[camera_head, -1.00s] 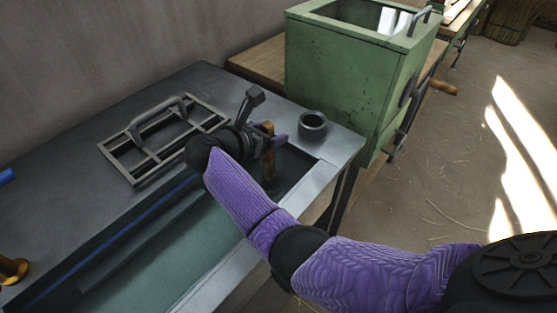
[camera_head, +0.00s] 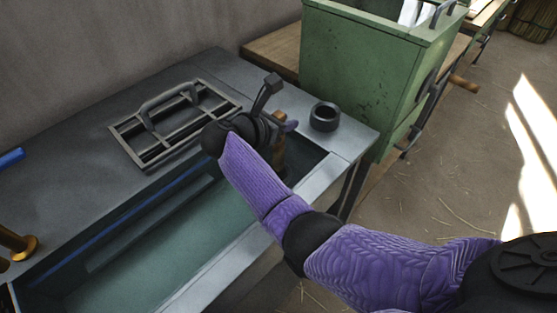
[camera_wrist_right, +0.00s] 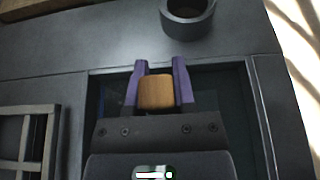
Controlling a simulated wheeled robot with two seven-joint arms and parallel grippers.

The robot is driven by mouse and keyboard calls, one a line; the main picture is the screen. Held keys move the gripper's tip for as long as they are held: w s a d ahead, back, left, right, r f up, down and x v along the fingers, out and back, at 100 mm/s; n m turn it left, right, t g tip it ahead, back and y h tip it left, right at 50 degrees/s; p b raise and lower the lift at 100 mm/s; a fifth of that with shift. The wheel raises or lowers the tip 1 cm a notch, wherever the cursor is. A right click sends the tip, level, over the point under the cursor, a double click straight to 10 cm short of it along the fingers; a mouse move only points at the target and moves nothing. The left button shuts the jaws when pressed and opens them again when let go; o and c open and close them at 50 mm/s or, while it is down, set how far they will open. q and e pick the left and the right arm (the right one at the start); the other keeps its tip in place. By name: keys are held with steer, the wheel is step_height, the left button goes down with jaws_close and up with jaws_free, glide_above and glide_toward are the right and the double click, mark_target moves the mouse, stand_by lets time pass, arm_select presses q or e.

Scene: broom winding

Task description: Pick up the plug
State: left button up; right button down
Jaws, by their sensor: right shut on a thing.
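The plug (camera_head: 278,158), a wooden brown upright peg, stands at the far right end of the tank opening in the grey bench. My right gripper (camera_head: 284,127) is at its upper part. In the right wrist view the plug's brown top (camera_wrist_right: 156,92) sits between the two purple fingers of my right gripper (camera_wrist_right: 160,68), which are shut on it. The plug's lower end is not clearly visible, so I cannot tell whether it touches anything below. My left gripper is not in view.
A dark ring-shaped cup (camera_head: 324,117) stands on the bench just beyond the gripper. A metal grid with a handle (camera_head: 140,155) lies to the left. A green box (camera_head: 355,75) stands behind. A brass fitting (camera_head: 18,243) is at the left edge.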

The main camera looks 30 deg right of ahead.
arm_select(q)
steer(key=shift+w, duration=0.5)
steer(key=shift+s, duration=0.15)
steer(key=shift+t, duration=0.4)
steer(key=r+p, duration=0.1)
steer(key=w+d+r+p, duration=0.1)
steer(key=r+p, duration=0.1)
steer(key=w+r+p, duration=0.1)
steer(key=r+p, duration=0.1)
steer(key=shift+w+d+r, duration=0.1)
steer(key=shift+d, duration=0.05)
arm_select(e)
step_height(320, 180, up, 18)
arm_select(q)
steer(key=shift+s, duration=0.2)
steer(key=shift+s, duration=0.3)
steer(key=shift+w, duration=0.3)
